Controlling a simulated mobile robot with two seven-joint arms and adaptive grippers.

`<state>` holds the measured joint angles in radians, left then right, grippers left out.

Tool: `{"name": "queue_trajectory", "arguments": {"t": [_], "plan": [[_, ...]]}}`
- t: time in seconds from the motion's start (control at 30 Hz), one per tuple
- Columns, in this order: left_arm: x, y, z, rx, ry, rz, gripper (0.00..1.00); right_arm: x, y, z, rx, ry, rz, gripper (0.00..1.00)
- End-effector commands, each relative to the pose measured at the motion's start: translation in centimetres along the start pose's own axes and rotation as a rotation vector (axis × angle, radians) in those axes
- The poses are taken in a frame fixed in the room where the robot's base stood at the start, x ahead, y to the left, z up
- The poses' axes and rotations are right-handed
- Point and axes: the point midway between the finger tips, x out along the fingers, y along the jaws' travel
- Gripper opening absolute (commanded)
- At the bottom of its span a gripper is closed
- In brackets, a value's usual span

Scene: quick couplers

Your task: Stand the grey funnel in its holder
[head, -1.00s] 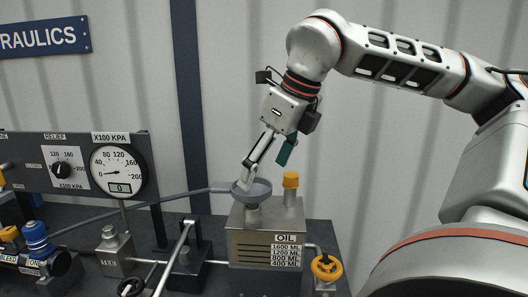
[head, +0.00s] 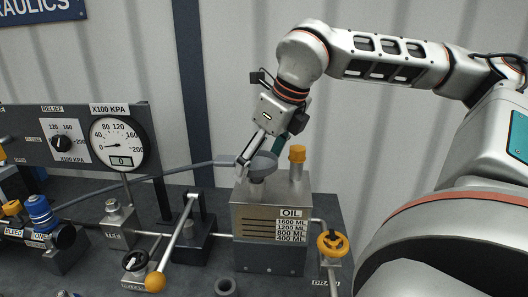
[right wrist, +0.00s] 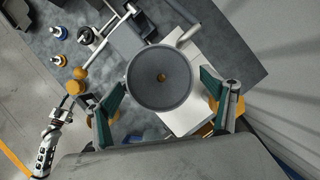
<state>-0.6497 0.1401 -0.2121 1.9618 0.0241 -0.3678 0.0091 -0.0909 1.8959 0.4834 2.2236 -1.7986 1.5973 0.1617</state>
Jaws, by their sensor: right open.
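The grey funnel (head: 261,168) stands upright, spout down, on top of the oil tank (head: 268,238) in the head view. My right gripper (head: 262,152) is open at the funnel, pointing down. In the right wrist view its two green-padded fingers (right wrist: 164,103) lie on either side of the bowl, and nothing is clamped. A grey ring-shaped piece (head: 226,287) at the bottom edge of the head view may be the holder.
A yellow-orange cap (head: 297,154) stands on the tank just right of the funnel. A yellow valve wheel (head: 333,244) is at the tank's right. A lever with an orange knob (head: 155,282) and a pressure gauge (head: 118,145) are to the left. A grey wall is behind.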

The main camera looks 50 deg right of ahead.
Motion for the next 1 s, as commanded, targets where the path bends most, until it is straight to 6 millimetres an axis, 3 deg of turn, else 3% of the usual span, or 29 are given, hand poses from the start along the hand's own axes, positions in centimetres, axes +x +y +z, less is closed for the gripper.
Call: {"name": "queue_trajectory", "arguments": {"t": [0.3, 0.47, 0.57, 0.6, 0.7, 1.0], "plan": [[0.01, 0.0, 0.01, 0.0, 0.0, 0.0, 0.31, 0.24, 0.01, 0.0, 0.0, 0.0, 0.0, 0.84], [0.01, 0.01, 0.01, 0.0, 0.0, 0.0, 0.31, 0.23, 0.0, 0.0, 0.0, 0.0, 0.0, 0.42], [0.02, 0.01, 0.01, 0.0, 0.0, 0.0, 0.31, 0.23, 0.0, 0.0, 0.0, 0.0, 0.0, 0.42], [0.02, 0.01, 0.0, 0.0, 0.0, 0.0, 0.31, 0.23, 0.0, 0.0, 0.0, 0.0, 0.0, 0.61], [0.02, 0.01, 0.0, 0.0, 0.0, 0.0, 0.31, 0.23, 0.0, 0.0, 0.0, 0.0, 0.0, 0.38], [-0.04, -0.02, -0.22, 0.0, 0.002, 0.0, 0.31, -0.19, -0.03, 0.19, 0.0, -0.001, -0.001, 0.38]]}}
